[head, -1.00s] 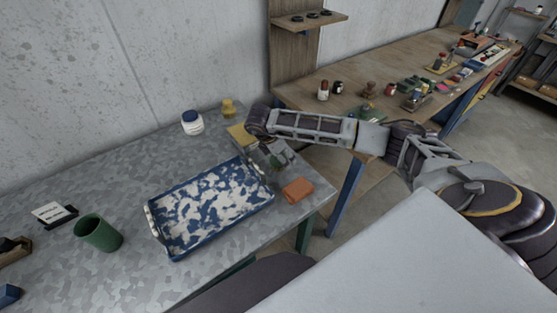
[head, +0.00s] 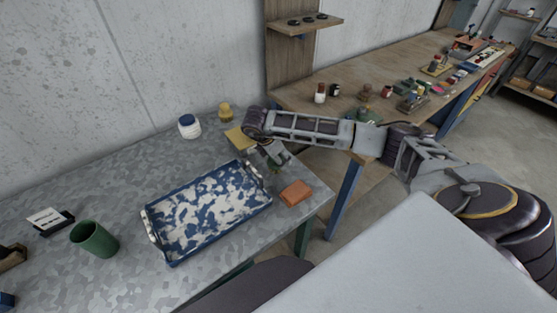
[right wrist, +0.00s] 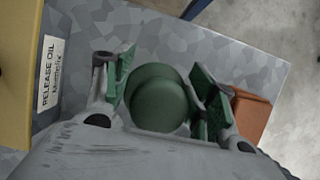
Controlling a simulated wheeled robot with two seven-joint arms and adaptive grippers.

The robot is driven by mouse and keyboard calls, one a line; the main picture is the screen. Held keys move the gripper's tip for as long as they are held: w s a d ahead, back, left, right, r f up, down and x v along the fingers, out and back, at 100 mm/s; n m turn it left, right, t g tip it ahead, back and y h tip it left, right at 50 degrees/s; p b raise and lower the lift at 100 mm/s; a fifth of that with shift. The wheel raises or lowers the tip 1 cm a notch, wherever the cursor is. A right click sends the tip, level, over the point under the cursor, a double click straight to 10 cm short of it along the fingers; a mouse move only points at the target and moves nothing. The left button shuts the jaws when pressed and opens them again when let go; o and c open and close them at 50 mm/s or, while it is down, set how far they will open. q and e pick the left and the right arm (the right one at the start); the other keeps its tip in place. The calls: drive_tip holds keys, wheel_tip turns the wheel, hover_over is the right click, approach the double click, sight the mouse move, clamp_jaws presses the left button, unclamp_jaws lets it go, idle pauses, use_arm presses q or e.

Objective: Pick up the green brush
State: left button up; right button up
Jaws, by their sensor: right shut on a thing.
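The green brush shows in the right wrist view as a round, dark green end (right wrist: 160,102) between my two fingers. In the head view only a small green bit (head: 274,167) shows under the gripper, and the rest is hidden. My right gripper (head: 273,158) is shut on it, at the far right corner of the blue tray. In the right wrist view the green-padded fingers (right wrist: 162,92) stand on either side of the round end. I cannot tell whether the brush touches the table. My left gripper is not in view.
A blue-and-white speckled tray (head: 168,259) lies left of the gripper. An orange-brown block (head: 295,193) lies just right of it. A yellow item (head: 240,139) stands behind, with a "RELEASE OIL" label (right wrist: 50,75) beside it.

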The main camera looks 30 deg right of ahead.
drive_tip(key=shift+r+b, duration=0.8)
drive_tip(key=shift+r, duration=3.85)
drive_tip(key=o, duration=0.4)
drive_tip(key=shift+c, duration=1.3)
drive_tip(key=shift+s, duration=0.1)
